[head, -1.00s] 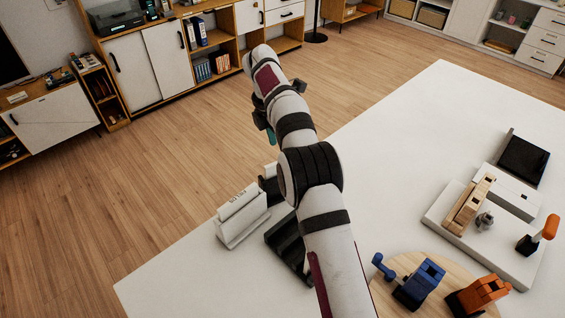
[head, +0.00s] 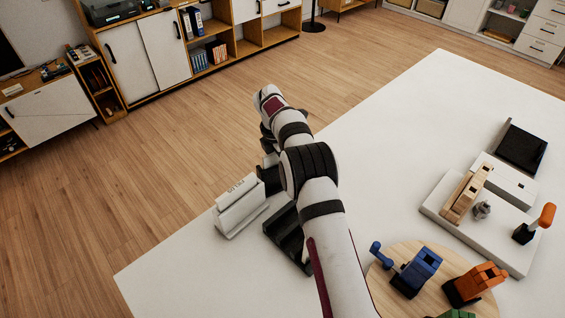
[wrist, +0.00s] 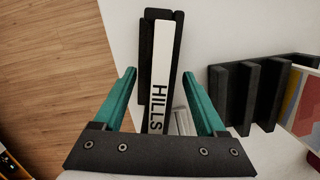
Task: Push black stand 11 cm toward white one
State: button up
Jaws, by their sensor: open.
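The black stand (head: 287,238) is on the white table, partly hidden behind my arm in the head view. In the wrist view the slotted black stand (wrist: 246,98) is to the right of my gripper. The white stand (head: 243,216) is just left of the black one, with a gap between them. A white piece lettered HILLS (wrist: 160,70) shows between my teal fingers in the wrist view, with black pieces beside it. My gripper (wrist: 158,76) is open, its fingers either side of that piece; I cannot tell whether they touch it. In the head view my arm hides the fingers.
A round wooden board (head: 390,295) carries a blue object (head: 416,272) and an orange one (head: 474,284). A white tray (head: 500,240) with wooden and grey parts is at right. A coloured panel (wrist: 306,98) is beside the black stand. The middle of the table is clear.

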grip_shut()
dwell(1.3)
